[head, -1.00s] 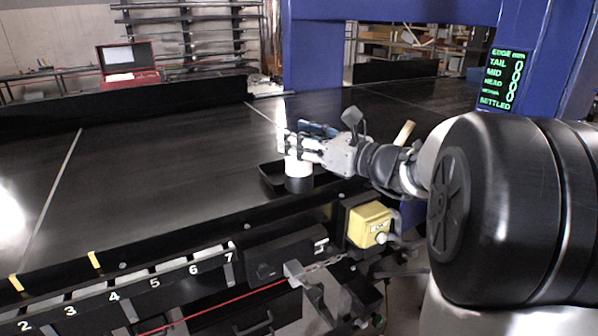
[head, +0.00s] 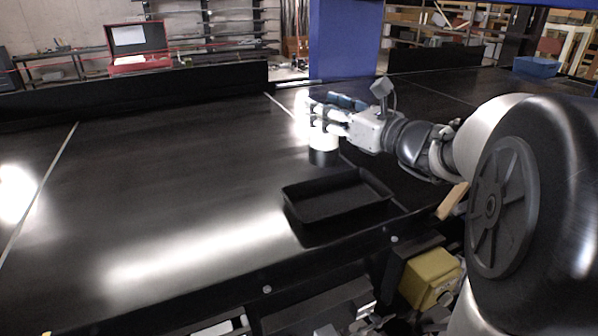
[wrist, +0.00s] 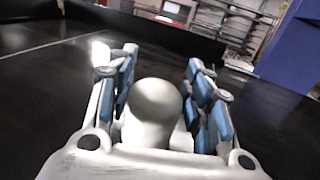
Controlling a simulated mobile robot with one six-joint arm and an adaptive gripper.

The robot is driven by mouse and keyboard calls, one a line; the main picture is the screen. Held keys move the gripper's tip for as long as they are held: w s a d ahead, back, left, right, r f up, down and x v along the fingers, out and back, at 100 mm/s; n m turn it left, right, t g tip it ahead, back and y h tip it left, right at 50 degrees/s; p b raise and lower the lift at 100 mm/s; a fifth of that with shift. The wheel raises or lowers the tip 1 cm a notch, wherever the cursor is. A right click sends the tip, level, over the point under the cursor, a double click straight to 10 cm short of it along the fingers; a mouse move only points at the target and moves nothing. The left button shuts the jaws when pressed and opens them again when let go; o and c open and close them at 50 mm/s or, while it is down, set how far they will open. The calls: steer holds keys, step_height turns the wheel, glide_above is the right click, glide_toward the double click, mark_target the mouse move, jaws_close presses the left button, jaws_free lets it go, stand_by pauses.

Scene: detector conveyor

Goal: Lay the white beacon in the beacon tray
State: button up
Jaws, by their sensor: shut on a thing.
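The white beacon (head: 324,142) has a white upper part and a black lower part. It is held upright in my gripper (head: 322,112), just beyond the tray's back edge in the head view. I cannot tell whether its base touches the belt. In the wrist view the beacon's rounded white top (wrist: 152,108) sits between the two blue-padded fingers of my gripper (wrist: 155,75). The beacon tray (head: 300,211) is black, shallow and rectangular. It lies on the dark belt nearer the head camera and looks empty.
The wide black conveyor belt (head: 170,185) is clear to the left of the tray. A low black wall (head: 130,91) runs along its far side. A blue post (head: 345,40) stands behind my gripper. A yellow box (head: 430,277) is below the belt's near edge.

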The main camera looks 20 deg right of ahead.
step_height(320, 180, down, 16)
steer(key=b, duration=0.4)
steer(key=shift+r, duration=0.15)
steer(key=shift+b, duration=0.3)
steer(key=o, duration=1.6)
steer(key=shift+c, duration=0.2)
steer(key=p+v, duration=0.2)
steer(key=v, duration=1)
